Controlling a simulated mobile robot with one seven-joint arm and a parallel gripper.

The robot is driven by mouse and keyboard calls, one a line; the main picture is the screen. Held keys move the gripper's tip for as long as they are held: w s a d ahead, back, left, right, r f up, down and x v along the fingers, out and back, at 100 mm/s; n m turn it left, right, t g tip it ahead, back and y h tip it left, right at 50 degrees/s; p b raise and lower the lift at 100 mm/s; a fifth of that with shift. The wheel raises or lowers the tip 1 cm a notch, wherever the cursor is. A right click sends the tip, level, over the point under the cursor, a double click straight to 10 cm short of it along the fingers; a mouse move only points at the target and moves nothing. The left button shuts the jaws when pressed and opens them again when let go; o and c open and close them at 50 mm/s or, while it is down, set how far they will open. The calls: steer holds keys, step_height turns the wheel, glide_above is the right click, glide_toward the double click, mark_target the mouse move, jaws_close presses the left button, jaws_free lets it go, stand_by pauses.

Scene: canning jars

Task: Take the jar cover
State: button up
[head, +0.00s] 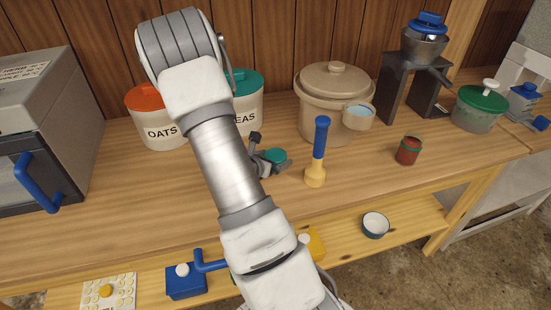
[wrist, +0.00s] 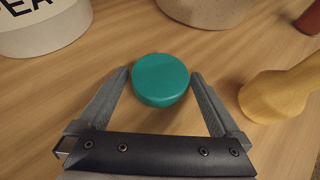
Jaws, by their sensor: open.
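The jar cover is most likely the round teal lid (wrist: 160,79) lying on the wooden counter in the wrist view. It also shows in the head view (head: 274,156), partly hidden by my gripper. My gripper (wrist: 161,75) is open, with one finger on each side of the lid. The fingertips reach about the lid's middle, and a gap shows on the right; the left tip is very close to its edge. Whether the fingers are low enough to touch the counter I cannot tell.
A wooden masher with a blue handle (head: 320,145) stands just right of my gripper. Behind are the OATS canister (head: 157,130), the teal-lidded canister (head: 246,110) and a beige crock (head: 335,90). A small red jar (head: 408,151) stands right. The counter's front is clear.

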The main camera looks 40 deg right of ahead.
steer(key=c, duration=1.1)
